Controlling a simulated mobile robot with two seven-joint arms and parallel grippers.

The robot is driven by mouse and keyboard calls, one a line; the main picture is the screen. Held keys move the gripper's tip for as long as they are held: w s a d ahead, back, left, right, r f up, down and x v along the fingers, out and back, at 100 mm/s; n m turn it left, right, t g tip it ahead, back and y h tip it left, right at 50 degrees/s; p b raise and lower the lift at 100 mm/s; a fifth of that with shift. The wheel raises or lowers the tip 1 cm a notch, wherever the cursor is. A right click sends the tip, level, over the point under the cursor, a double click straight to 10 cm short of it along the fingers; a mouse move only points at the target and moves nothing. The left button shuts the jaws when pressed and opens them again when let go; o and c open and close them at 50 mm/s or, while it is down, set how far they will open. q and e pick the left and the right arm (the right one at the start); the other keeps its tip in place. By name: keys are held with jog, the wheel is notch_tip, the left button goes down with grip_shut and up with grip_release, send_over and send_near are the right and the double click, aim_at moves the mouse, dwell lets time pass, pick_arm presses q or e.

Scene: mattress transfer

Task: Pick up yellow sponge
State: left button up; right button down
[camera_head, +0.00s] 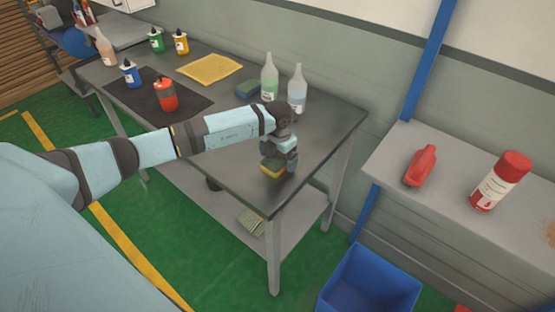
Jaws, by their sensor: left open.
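A yellow sponge (271,171) with a dark layer under it lies near the front right part of the grey table (330,118). My left gripper (278,160) points down at the sponge, with its open fingers right at the sponge's top and sides. The fingers hide part of the sponge, and I cannot tell whether they touch it. My right gripper is not in view.
Two clear bottles (297,92) and a blue-green sponge (248,88) stand behind my left wrist. A yellow cloth (210,68), a dark mat (140,92) and an orange-red bottle (166,95) are farther left. A blue bin (370,285) stands on the floor at right.

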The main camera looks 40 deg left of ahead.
pick_arm(q)
jog(key=shift+f, duration=0.3)
jog(key=c, duration=1)
jog(key=shift+r, duration=0.2)
notch_tip(320, 180, up, 20)
jog(key=b, duration=0.2)
jog(key=shift+f, duration=0.15)
